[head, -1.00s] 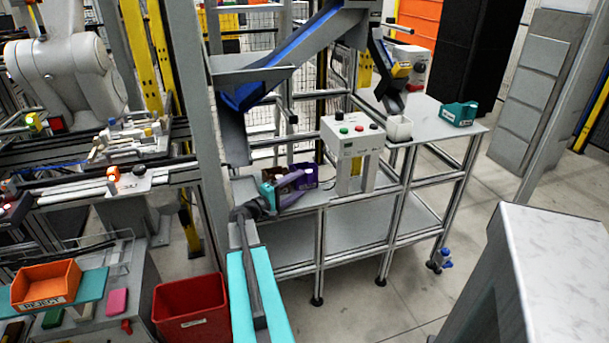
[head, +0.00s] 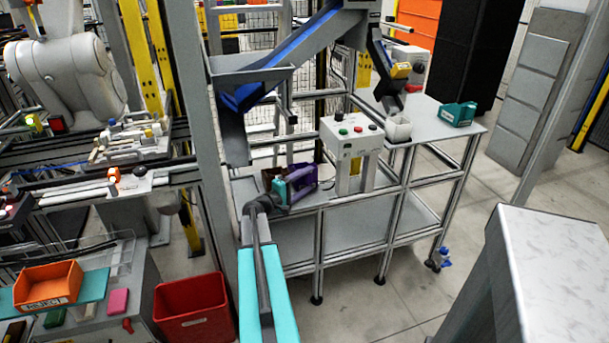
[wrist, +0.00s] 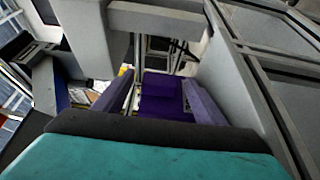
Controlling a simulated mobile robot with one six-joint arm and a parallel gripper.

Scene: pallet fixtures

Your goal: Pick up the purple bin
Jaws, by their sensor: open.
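The dark purple bin (head: 304,171) stands on the grey surface at the left of the metal-framed workstation. My gripper (head: 300,184) reaches it from the near left, its lavender fingers overlapping the bin in the head view. In the wrist view the purple bin (wrist: 163,97) appears between the two spread lavender fingers (wrist: 160,92). The fingers are open; whether either touches the bin I cannot tell. My gripper hides part of the bin in the head view.
A dark reddish bin (head: 270,176) stands just left of the purple one. A control box (head: 352,135) with buttons rises to the right. A chute (head: 235,135) comes down behind on the left. A teal bin (head: 459,114) and white cup (head: 398,129) sit on the higher table.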

